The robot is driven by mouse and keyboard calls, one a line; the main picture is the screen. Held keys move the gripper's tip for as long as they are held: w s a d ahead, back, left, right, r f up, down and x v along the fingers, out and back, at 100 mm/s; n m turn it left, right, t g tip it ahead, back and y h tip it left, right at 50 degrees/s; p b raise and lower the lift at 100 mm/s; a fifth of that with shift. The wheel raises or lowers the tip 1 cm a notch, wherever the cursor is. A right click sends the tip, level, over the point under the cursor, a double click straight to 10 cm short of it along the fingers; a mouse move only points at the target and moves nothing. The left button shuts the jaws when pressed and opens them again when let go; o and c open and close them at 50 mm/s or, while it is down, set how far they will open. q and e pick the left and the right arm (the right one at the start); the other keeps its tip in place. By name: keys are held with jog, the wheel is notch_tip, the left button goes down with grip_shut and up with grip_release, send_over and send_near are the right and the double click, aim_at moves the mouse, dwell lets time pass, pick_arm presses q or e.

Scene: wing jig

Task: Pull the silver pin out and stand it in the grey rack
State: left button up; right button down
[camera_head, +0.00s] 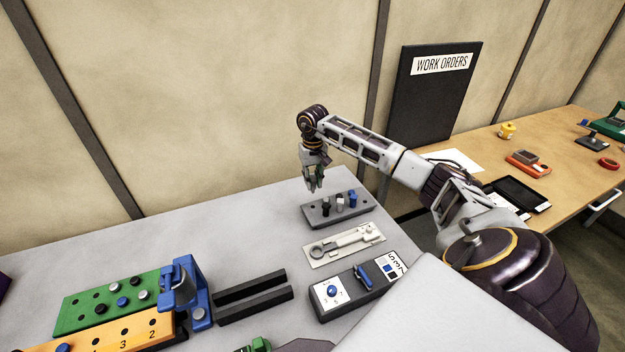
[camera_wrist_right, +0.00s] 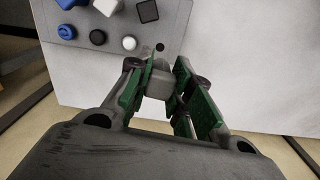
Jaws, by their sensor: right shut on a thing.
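My right gripper (camera_head: 313,187) is above the back left end of the grey rack (camera_head: 320,219). In the right wrist view the gripper (camera_wrist_right: 163,92) is shut on a small grey blocky piece (camera_wrist_right: 160,84), which I take to be the silver pin. The rest of that piece is hidden. Beyond it, the rack (camera_wrist_right: 115,28) shows an open dark hole (camera_wrist_right: 160,47) and several blue, white and black heads.
In front of the rack lie a pale plate with a wrench-shaped piece (camera_head: 345,243) and a dark switch box (camera_head: 355,288). Black rails (camera_head: 250,297), a blue clamp (camera_head: 185,290) and a green board (camera_head: 85,308) stand left. Grey tabletop left of the rack is clear.

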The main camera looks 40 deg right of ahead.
aim_at(313, 187)
jog(key=shift+f, duration=0.1)
jog(key=shift+f+b, duration=0.9)
jog(key=shift+f, duration=0.85)
jog(key=shift+f+b, duration=0.6)
jog(key=shift+f, duration=0.75)
jog(key=shift+f+b, duration=1.15)
jog(key=shift+f, duration=0.25)
jog(key=c, duration=1.2)
grip_release()
